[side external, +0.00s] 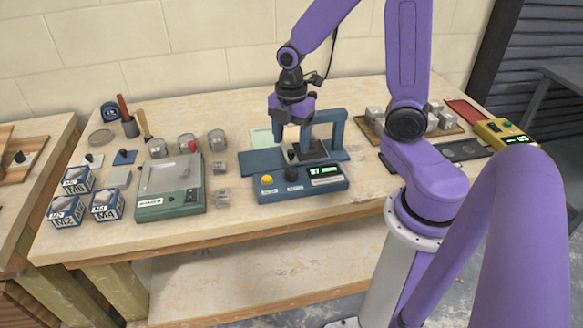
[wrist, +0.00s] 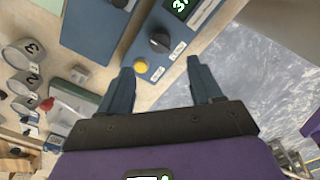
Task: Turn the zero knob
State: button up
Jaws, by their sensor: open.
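A blue bench device (side external: 328,187) with a lit green display (side external: 324,170) stands near the middle of the table. On its front panel are a dark round knob (side external: 291,174), taken as the zero knob, and a yellow button (side external: 267,180) to its left. My gripper (side external: 292,142) is open and empty, above and behind the panel. In the wrist view the knob (wrist: 159,42) and yellow button (wrist: 141,66) show in the space between and beyond the fingertips (wrist: 161,68). The fingers appear apart from the knob. Its small label is too blurred to read surely.
A green scale (side external: 170,205) stands left of the device, with small clear blocks (side external: 222,198) between them. The device's blue upright frame (side external: 340,128) rises close to my gripper's right. Labelled boxes (side external: 107,204) sit farther left. The table front before the device is clear.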

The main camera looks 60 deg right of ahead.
aim_at(292, 168)
notch_tip(292, 168, down, 10)
jog(key=shift+r, duration=0.1)
dwell(0.4)
jog(key=c, duration=1.1)
